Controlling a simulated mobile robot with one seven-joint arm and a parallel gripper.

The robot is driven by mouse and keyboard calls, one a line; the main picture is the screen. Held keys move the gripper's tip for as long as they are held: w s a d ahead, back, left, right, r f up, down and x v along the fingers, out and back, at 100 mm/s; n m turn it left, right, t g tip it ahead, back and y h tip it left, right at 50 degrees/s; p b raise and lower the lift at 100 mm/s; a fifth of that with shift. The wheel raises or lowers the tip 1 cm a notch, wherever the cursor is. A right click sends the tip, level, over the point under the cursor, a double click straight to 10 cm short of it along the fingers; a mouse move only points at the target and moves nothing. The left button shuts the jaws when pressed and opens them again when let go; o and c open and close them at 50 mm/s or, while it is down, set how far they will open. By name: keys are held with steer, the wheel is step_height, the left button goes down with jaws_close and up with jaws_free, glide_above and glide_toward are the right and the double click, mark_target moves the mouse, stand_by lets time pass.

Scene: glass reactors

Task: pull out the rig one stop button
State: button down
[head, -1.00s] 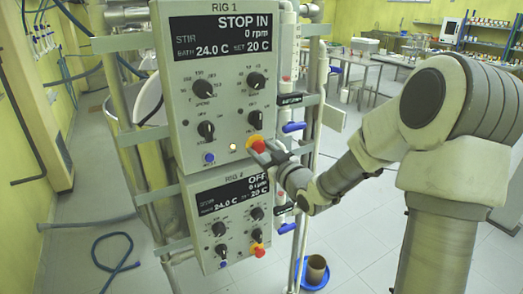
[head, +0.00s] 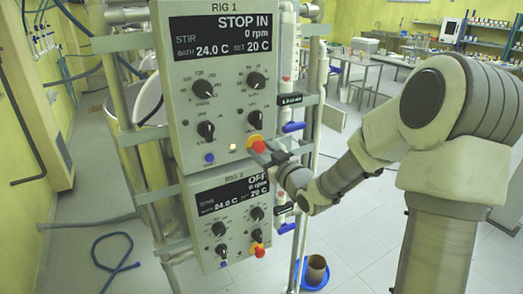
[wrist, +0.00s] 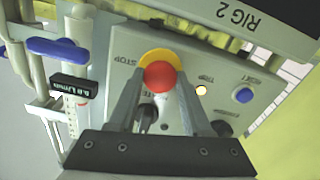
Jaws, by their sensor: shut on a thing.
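The rig one panel (head: 222,125) stands above the rig two panel, and its display (head: 220,36) reads "STOP IN" and "0 rpm". Its red stop button (head: 258,146) with a yellow collar is at the lower right of the panel, and it also shows in the wrist view (wrist: 160,77). My gripper (head: 267,152) reaches in from the right. In the wrist view its two fingers stand on either side of the red button head and are shut on it. Part of the yellow collar (wrist: 158,57) shows beyond the button.
The rig two panel (head: 231,215) sits just below, with its own stop button (head: 258,249). A blue basin (head: 313,275) stands on the floor.

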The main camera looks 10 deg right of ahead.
steer(key=shift+s+d+f+b, duration=0.1)
steer(key=shift+s+f+b, duration=0.1)
steer(key=shift+b, duration=0.3)
steer(key=shift+s+r, duration=0.15)
steer(key=shift+s, duration=0.1)
steer(key=shift+d, duration=0.1)
steer(key=shift+c, duration=1.6)
jaws_free()
steer(key=shift+s, duration=0.2)
